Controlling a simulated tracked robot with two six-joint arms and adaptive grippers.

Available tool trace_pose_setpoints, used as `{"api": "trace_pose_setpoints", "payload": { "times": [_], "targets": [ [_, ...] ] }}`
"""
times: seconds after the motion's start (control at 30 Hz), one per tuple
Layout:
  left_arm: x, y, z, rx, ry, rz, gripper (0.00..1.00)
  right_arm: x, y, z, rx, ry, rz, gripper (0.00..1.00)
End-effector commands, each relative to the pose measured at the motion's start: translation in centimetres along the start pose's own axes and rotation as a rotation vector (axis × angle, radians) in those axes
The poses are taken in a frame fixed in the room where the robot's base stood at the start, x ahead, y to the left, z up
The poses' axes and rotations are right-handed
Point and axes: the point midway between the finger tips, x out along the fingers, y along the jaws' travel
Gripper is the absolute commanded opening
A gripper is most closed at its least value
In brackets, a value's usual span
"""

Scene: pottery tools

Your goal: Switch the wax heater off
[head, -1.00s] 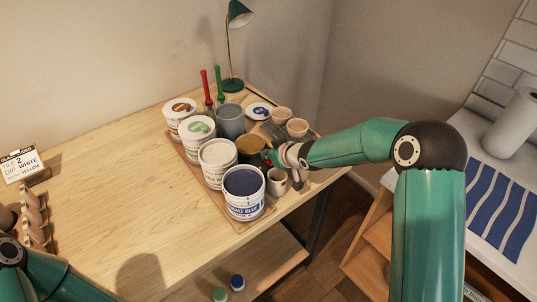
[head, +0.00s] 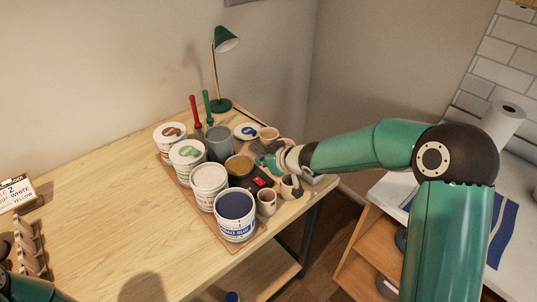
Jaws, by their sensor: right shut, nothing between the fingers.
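The wax heater (head: 239,166) is a dark round pot of amber wax among the tubs, in the head view. A red switch (head: 261,182) shows on its dark front right part. I cannot tell the switch's position. My right gripper (head: 263,164) is shut and empty, just right of the pot's rim and slightly above the switch in the picture. I cannot tell whether it touches the heater. My left gripper is out of view; only a bit of my left arm shows at the bottom left.
White tubs, including a blue glaze tub (head: 235,215), stand left and in front of the heater on a wooden board. Cups (head: 266,203) stand close on the right. A grey pot (head: 219,141) and green lamp (head: 223,72) are behind. The table's left side is mostly clear.

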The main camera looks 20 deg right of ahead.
Motion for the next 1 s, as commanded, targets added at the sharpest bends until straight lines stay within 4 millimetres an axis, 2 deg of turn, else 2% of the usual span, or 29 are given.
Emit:
{"api": "trace_pose_setpoints", "payload": {
  "times": [0.1,0.3,1.0],
  "targets": [
    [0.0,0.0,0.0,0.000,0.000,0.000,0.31,-1.8,0.0,-0.4,-0.002,0.001,0.001,0.00],
    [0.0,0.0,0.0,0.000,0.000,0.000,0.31,-3.2,0.1,-0.7,0.000,-0.001,0.001,0.00],
    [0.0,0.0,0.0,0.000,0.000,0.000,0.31,-3.7,0.1,-0.8,0.002,-0.002,0.001,0.00]
  ]
}}
